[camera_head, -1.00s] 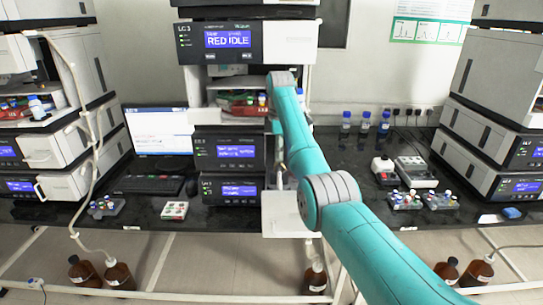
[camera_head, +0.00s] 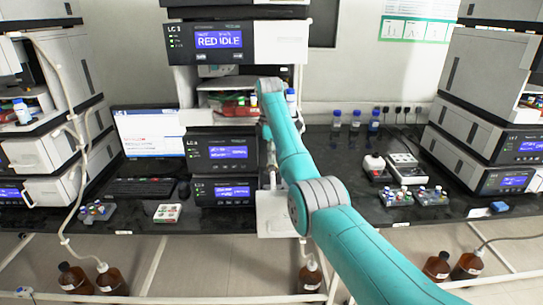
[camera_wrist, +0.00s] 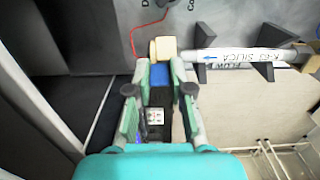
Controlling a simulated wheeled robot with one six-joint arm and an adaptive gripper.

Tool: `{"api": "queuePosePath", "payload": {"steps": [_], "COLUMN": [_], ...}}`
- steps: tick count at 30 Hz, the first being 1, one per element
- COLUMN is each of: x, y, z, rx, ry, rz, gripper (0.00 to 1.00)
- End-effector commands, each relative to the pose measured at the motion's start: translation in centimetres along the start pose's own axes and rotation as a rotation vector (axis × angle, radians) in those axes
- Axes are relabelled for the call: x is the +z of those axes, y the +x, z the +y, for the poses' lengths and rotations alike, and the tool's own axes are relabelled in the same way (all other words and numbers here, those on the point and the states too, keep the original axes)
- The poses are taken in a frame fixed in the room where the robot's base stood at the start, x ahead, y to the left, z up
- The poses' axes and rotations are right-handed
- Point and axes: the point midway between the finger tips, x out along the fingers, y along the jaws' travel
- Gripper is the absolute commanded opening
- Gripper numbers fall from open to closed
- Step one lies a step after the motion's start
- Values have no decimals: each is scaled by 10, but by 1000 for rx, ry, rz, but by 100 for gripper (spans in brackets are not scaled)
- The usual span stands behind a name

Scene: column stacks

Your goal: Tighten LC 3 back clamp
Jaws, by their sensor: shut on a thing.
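The LC 3 stack (camera_head: 237,42) stands in the middle of the head view, its display reading "RED IDLE". In the wrist view a white column (camera_wrist: 235,55) marked "SILICA" and "FLOW" lies sideways in dark clips (camera_wrist: 264,54). A tan end piece (camera_wrist: 163,47), seemingly the back clamp, is at its left end. My gripper (camera_wrist: 158,68) is shut on this end piece, with one fingertip on each side. The fingertip contact is partly hard to make out.
A thin red line (camera_wrist: 133,35) runs beside the tan end piece. A dark panel stands close on the left of the wrist view. In the head view, a monitor (camera_head: 148,132) is left of the stack and blue-capped bottles (camera_head: 355,119) are at right. Other stacks (camera_head: 490,100) flank the bench.

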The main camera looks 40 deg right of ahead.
Motion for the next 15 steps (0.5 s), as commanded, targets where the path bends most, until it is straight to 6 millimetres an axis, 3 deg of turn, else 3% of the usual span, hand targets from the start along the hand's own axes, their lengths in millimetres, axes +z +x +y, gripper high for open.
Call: {"api": "queuePosePath", "payload": {"steps": [15], "x": [-17], "y": [4], "z": [-1], "rx": [-2], "ry": [-2], "rz": [-344], "gripper": [0]}}
